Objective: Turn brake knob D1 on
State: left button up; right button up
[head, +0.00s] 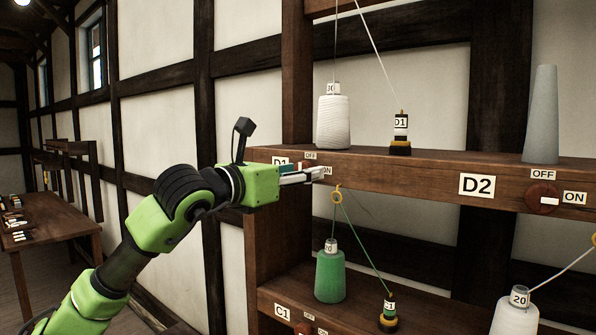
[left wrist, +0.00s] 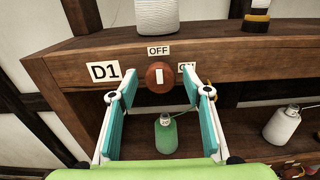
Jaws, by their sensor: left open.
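Brake knob D1 (left wrist: 160,75) is a round red-brown knob on the front of the wooden shelf beam in the left wrist view. Its white mark stands upright, toward the OFF label (left wrist: 158,50) above it. The D1 label (left wrist: 103,71) is to its left. The ON label (left wrist: 184,67) to its right is partly covered by a finger. My left gripper (left wrist: 161,95) is open and empty, its two fingers on either side below the knob. In the head view my left gripper (head: 318,174) is at the beam's left end and hides the knob. My right gripper is not in view.
A D2 knob (head: 543,198) on the same beam has its mark toward ON. A white yarn cone (head: 333,122) and a small D1 bobbin (head: 401,128) stand on the shelf above. A green cone (head: 330,276) stands on the lower shelf.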

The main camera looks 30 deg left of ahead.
pick_arm(q)
jog(key=c, duration=1.1)
jog(key=shift+m, duration=0.3)
jog(key=shift+m+b, duration=0.75)
jog(key=shift+m, duration=7.95)
jog(key=o, duration=1.1)
